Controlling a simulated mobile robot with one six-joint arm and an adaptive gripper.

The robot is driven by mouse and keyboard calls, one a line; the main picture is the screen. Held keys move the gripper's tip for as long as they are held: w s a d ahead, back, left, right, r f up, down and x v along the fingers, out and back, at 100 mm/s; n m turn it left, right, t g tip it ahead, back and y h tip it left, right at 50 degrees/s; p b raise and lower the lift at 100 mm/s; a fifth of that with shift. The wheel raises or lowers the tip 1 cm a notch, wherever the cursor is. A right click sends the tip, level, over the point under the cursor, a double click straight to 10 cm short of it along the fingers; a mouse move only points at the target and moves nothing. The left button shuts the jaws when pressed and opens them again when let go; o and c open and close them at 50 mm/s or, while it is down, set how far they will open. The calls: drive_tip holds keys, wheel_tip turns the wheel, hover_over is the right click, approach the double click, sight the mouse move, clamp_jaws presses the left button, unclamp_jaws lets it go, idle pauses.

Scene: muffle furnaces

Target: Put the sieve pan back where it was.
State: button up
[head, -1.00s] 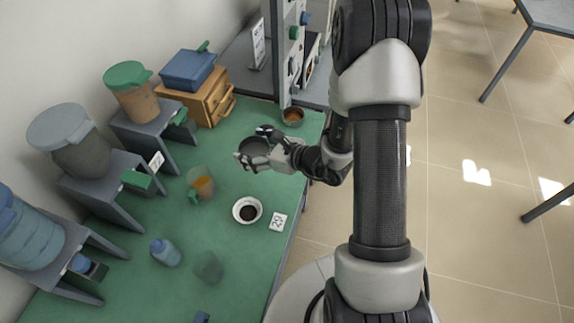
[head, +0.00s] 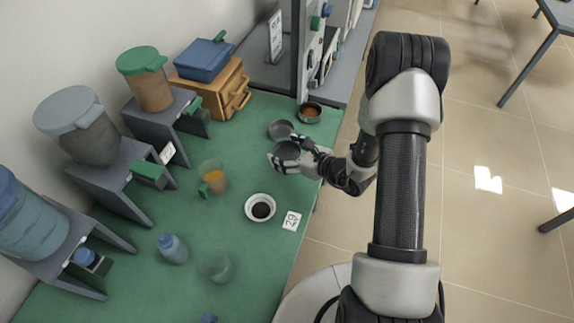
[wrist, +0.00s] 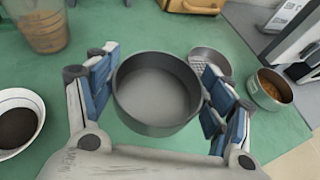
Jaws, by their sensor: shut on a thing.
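The sieve pan (wrist: 155,98) is a round, dark grey, plain-walled pan, seen from above between my fingers in the wrist view. It looks empty and roughly level. My gripper (wrist: 160,90) is shut on it, with blue pads at its left and right sides. In the head view the sieve pan (head: 286,151) is partly covered by my gripper (head: 290,152), above the green bench near its right edge. I cannot tell the gap to the bench. A second shallow grey round dish (head: 281,129) lies just behind it; the wrist view shows the dish (wrist: 212,60) partly behind my right fingers.
A metal bowl with orange-brown contents (head: 311,112) stands behind right. A white bowl of dark material (head: 260,208), a card marked 29 (head: 291,221) and a beaker with orange contents (head: 213,177) are nearby. A wooden box (head: 213,90) is at the back. Open bench lies between.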

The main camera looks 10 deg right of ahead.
drive_tip(key=shift+f+b, duration=0.75)
drive_tip(key=shift+f, duration=1.9)
drive_tip(key=shift+f, duration=0.2)
drive_tip(key=o, duration=1.5)
drive_tip(key=shift+r, duration=0.15)
